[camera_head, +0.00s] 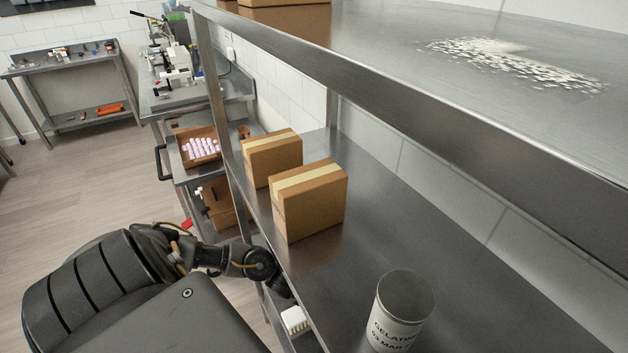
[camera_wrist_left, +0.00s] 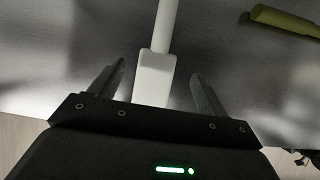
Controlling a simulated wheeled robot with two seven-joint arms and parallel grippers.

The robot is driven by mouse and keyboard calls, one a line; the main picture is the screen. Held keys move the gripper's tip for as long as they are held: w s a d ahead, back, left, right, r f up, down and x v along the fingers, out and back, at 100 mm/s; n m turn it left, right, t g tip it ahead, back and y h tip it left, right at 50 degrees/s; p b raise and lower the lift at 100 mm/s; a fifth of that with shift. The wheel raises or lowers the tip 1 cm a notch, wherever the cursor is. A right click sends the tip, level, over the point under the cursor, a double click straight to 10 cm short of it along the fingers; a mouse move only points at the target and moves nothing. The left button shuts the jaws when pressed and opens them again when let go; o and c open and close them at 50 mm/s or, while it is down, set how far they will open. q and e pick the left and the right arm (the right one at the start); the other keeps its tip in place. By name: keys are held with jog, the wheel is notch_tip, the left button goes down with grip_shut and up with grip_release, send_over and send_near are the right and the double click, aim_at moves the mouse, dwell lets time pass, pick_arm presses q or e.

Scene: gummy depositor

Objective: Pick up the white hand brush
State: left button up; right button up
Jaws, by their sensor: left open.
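The white hand brush (camera_wrist_left: 154,78) lies on a grey metal surface in the left wrist view. Its narrow handle runs up to the top edge, and its thicker part sits between my fingers. My left gripper (camera_wrist_left: 158,74) is open, one finger on each side of the brush, with gaps showing on both sides. In the head view, a white ridged block that looks like the brush (camera_head: 295,320) shows at the lower shelf, just beyond my left wrist. My left fingers are hidden there. My right gripper is not in view.
A yellow-green handle (camera_wrist_left: 284,20) lies right of the brush. On the shelf above stand two cardboard boxes (camera_head: 309,205) (camera_head: 272,158) and a gelatin can (camera_head: 398,312). The shelf edge and a post (camera_head: 212,90) are close to my left arm.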

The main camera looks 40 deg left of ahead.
pick_arm(q)
jog(key=shift+w+f, duration=0.3)
jog(key=shift+f, duration=0.4)
jog(key=b+x, duration=0.3)
jog(key=x, duration=0.1)
jog(key=shift+s+a, duration=0.1)
jog(key=shift+w+f, duration=0.35)
jog(key=shift+f, duration=0.05)
jog(key=shift+r, duration=0.1)
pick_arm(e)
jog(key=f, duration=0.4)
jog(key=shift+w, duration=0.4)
pick_arm(q)
jog(key=shift+c, duration=0.3)
jog(key=c, duration=1.2)
